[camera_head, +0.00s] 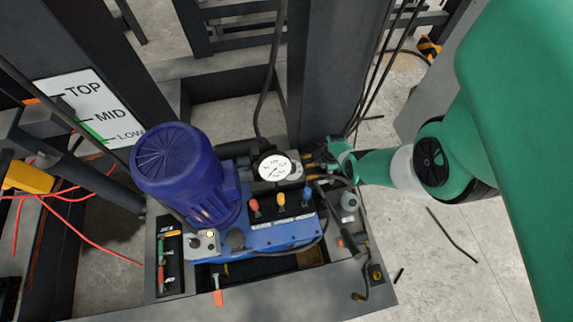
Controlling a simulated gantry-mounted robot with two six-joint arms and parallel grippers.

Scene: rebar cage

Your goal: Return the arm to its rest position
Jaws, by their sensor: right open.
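My green right arm (400,168) comes in from the right and reaches toward the blue hydraulic unit. My right gripper (332,158), small and green at the arm's end, is open beside the white pressure gauge (274,167), to its right. Hoses and fittings crowd around its fingertips, so I cannot tell whether it touches any of them. My left gripper is not in view.
The unit has a blue motor (178,165) and levers with red, yellow and blue knobs (281,200). A dark steel post (325,70) stands behind it. A TOP/MID/LOW sign (92,106) is at the left. Open concrete floor (440,255) lies at the lower right.

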